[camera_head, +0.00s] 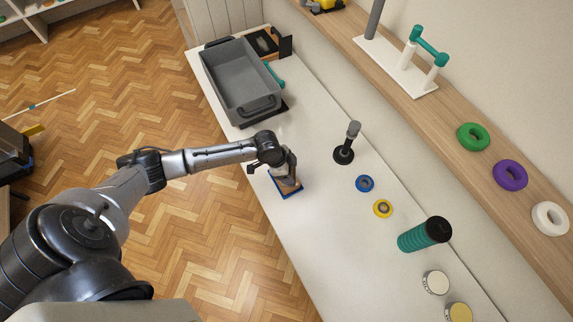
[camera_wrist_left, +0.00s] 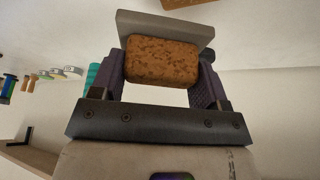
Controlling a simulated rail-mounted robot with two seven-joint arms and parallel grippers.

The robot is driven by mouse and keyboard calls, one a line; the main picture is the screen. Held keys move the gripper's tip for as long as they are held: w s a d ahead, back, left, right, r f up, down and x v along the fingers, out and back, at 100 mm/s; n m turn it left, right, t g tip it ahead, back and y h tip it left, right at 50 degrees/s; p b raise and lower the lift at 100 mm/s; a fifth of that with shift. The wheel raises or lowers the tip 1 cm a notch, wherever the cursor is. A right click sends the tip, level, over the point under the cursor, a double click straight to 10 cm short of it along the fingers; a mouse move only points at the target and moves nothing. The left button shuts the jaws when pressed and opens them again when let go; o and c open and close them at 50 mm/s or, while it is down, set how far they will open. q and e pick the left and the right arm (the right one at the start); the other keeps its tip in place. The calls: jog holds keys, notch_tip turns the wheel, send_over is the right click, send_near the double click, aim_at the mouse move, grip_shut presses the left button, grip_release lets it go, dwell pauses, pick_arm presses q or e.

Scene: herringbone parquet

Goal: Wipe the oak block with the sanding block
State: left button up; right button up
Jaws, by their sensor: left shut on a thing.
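My left gripper (camera_head: 287,172) is over the near edge of the white counter, pointing down. It is shut on the sanding block (camera_wrist_left: 162,61), which shows in the left wrist view as a brown, speckled cork-like body on a wider grey plate between the two fingers. Below the gripper in the head view lies a flat blue-edged piece (camera_head: 291,195) with a brown wooden surface, probably the oak block on a blue base. The gripper covers much of it. I cannot tell whether the sanding block touches it. My right gripper is not in view.
A grey tray (camera_head: 222,83) stands at the counter's far end. A black stand (camera_head: 343,155), a blue ring (camera_head: 364,184), a yellow ring (camera_head: 383,209) and a teal cylinder (camera_head: 416,239) stand to the right. A wooden shelf (camera_head: 450,112) runs along the wall.

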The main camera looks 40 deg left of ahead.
pick_arm(q)
jog(key=shift+w+d+r+m, duration=0.2)
jog(key=shift+d+m, duration=0.1)
jog(key=shift+m, duration=0.4)
jog(key=shift+d+m+g+h, duration=0.3)
jog(key=shift+d+m+g, duration=0.15)
jog(key=shift+m, duration=0.35)
jog(key=shift+a+m+g, duration=0.1)
jog(key=shift+m+g, duration=0.15)
jog(key=shift+m, duration=0.25)
jog(key=shift+f, duration=0.1)
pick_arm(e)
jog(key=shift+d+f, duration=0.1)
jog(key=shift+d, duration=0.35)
